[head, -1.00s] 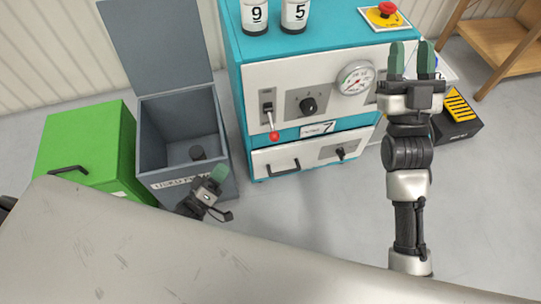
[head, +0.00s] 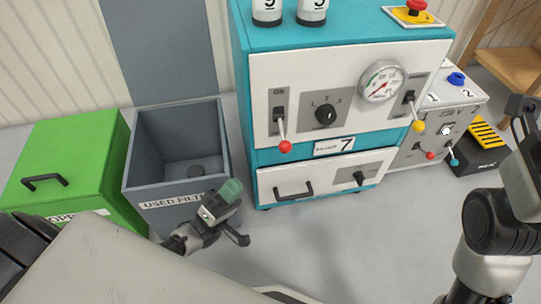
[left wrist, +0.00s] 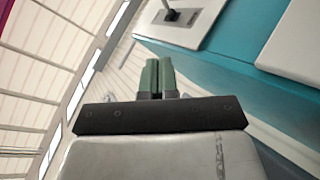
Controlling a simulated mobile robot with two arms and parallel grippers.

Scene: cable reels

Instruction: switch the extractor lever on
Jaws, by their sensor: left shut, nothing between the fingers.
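A teal cabinet with a white front (head: 350,65) carries two levers, and I cannot read which one is marked extractor. The red-ball lever (head: 284,135) is at the front's left, under a small "ON" mark, its ball hanging low. The yellow-ball lever (head: 414,112) is at the right, also with its ball low. My left gripper (head: 232,190) is shut and empty, left of and below the red-ball lever, apart from it. The left wrist view shows its green fingers (left wrist: 157,76) together, with a dark switch on a pale plate (left wrist: 180,22) beyond. My right gripper's fingers are out of view.
A dial gauge (head: 381,82), a black knob (head: 326,114) and a drawer handle (head: 293,191) are on the cabinet. A grey open bin (head: 150,185) and a green box (head: 75,150) stand left. A grey control box (head: 455,120) stands right. Floor before the cabinet is clear.

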